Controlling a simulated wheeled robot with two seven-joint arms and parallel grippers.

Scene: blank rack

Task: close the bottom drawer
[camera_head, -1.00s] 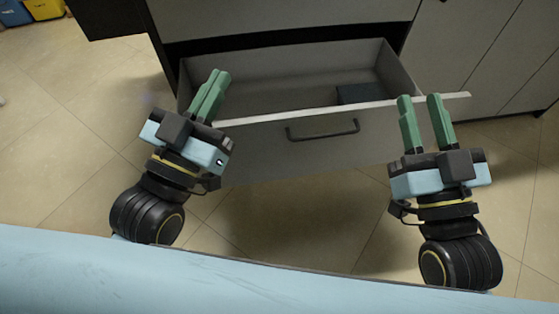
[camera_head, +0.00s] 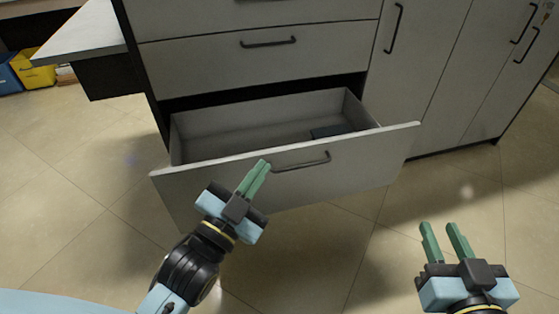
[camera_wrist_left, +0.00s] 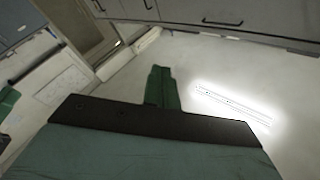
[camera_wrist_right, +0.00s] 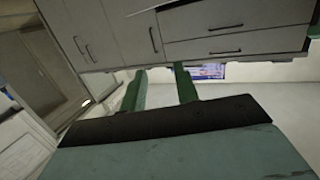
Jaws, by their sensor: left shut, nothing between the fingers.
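The bottom drawer (camera_head: 215,178) is pulled out of the grey cabinet, and its inside is visible from above. A small dark box (camera_head: 332,131) lies in it at the back right. The drawer's dark bar handle (camera_head: 301,162) is on the front panel. My left gripper (camera_head: 262,166) is shut, with its green fingertips in front of the panel, just left of the handle. I cannot tell whether they touch it. The left wrist view shows the closed fingers (camera_wrist_left: 162,88) too. My right gripper (camera_head: 444,228) is open and empty over the floor, right of the drawer.
The closed drawer above (camera_head: 200,65) has its own handle. Closed cupboard doors (camera_head: 425,60) stand to the right. A white tabletop (camera_head: 85,38) juts out at the left, with a yellow bin (camera_head: 38,76) behind. The tiled floor in front is clear.

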